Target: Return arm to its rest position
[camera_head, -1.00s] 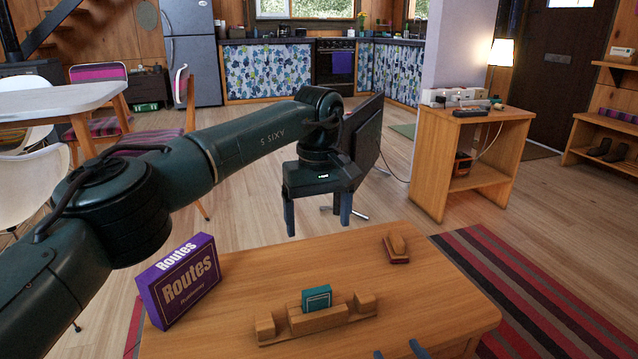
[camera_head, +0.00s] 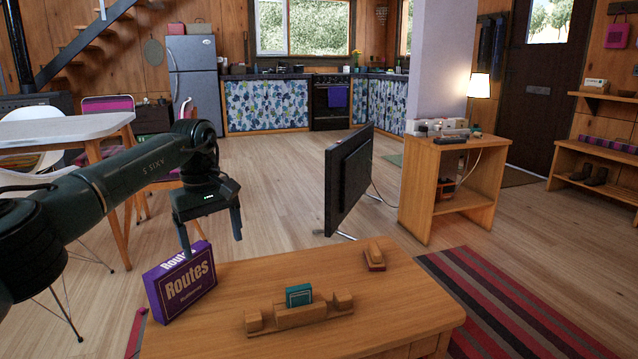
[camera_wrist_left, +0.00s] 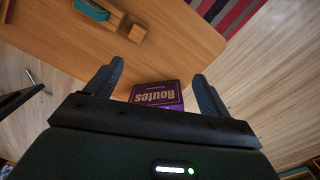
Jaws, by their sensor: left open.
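My left arm comes in from the left in the head view. Its gripper (camera_head: 212,240) is open and empty, in the air behind and above the purple "Routes" box (camera_head: 188,285). In the left wrist view the two fingers (camera_wrist_left: 155,88) are spread apart, and the Routes box (camera_wrist_left: 157,96) shows beyond and between them. The box stands upright on the left end of the wooden table (camera_head: 385,310). My right gripper does not show in these frames.
On the table are a wooden holder (camera_head: 290,318) with a teal card box (camera_head: 299,295) and a small wooden block piece (camera_head: 374,257). A black screen (camera_head: 348,180) stands behind the table. A white dining table (camera_head: 60,130) is at the left. Open floor lies beyond.

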